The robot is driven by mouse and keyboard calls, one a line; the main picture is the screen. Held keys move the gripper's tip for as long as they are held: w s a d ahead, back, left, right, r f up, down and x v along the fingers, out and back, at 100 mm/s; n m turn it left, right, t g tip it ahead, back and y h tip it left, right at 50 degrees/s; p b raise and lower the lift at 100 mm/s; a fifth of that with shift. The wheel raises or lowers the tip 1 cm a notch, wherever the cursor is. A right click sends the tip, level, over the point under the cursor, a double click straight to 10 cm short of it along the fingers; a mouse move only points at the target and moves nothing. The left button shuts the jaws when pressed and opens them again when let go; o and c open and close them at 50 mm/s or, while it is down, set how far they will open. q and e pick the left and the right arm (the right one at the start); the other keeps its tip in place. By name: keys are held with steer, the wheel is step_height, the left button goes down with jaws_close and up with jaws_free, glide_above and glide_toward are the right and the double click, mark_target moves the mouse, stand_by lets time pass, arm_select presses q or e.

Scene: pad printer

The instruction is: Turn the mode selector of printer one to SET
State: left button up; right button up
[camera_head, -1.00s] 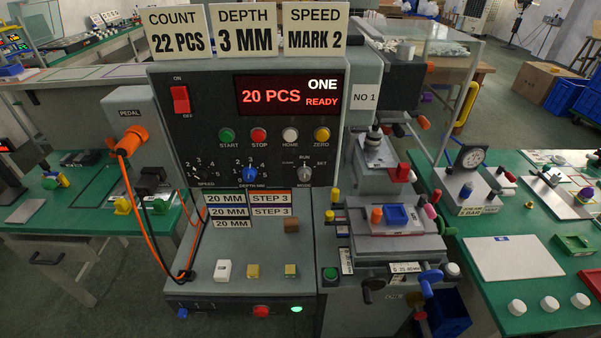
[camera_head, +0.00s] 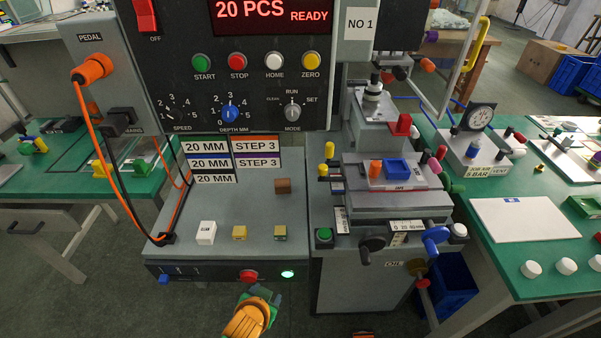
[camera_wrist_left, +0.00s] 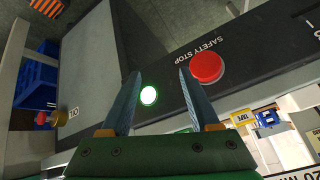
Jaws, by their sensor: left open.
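The mode selector (camera_head: 292,113) is a small grey knob on the black panel of printer one (camera_head: 250,148), with CLEAN, RUN and SET marked around it. Its pointer appears to stand upward at RUN. My left gripper (camera_head: 262,297) shows at the bottom of the head view, in front of the printer's lower front edge, well below the selector. In the left wrist view its two fingers (camera_wrist_left: 158,75) are apart with nothing between them, near a lit green button (camera_wrist_left: 149,95) and the red safety stop (camera_wrist_left: 206,67). My right gripper is not seen.
Start, stop, home and zero buttons (camera_head: 310,61) sit above the selector, and the depth knob (camera_head: 230,113) is left of it. An orange cable (camera_head: 108,170) hangs at the left. Small blocks (camera_head: 240,232) stand on the lower deck. The space before the panel is clear.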

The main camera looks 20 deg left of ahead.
arm_select(q)
steer(key=w+r+t+b, duration=0.1)
steer(key=r, duration=0.1)
steer(key=w+r+t, duration=0.1)
steer(key=w, duration=0.1)
steer(key=shift+w+a+r+n+y+b, duration=0.1)
steer(key=shift+w+r+n+y+b, duration=0.2)
steer(key=shift+r+n+b, duration=0.1)
steer(key=n+t+y+b, duration=0.1)
steer(key=t+y+b, duration=0.1)
steer(key=t, duration=1)
glide_toward(292, 117)
steer(key=w, duration=0.2)
steer(key=shift+t+y, duration=0.3)
steer(key=p+x, duration=0.2)
steer(key=x, duration=0.4)
steer(key=shift+w+a+r, duration=0.1)
steer(key=shift+a+r, duration=0.05)
steer(key=shift+w, duration=0.2)
jaws_close()
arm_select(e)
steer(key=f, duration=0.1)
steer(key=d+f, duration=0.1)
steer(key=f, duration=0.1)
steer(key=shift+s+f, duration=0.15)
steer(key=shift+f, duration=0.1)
